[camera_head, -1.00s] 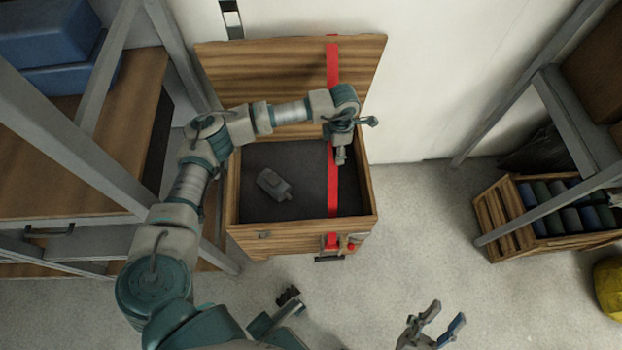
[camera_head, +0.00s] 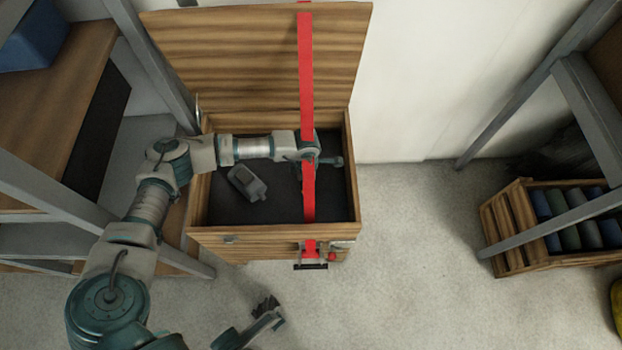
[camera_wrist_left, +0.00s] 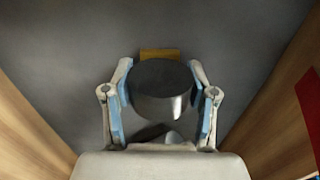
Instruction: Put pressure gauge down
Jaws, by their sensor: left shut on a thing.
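My left gripper (camera_wrist_left: 162,105) is shut on the pressure gauge (camera_wrist_left: 160,82), a round body with a dark flat face and a shiny grey side, in the left wrist view. The gripper is down inside the open wooden box (camera_head: 215,240), right of its middle, close to the red strap. The dark box floor lies below the gauge; I cannot tell whether they touch. In the head view my wrist hides the gauge.
A grey device (camera_head: 246,183) lies in the box's left half. A red strap (camera_head: 306,75) runs down the raised lid and across the box's right part. A wooden crate (camera_head: 505,225) with dark rolls stands at right. Shelving posts flank both sides.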

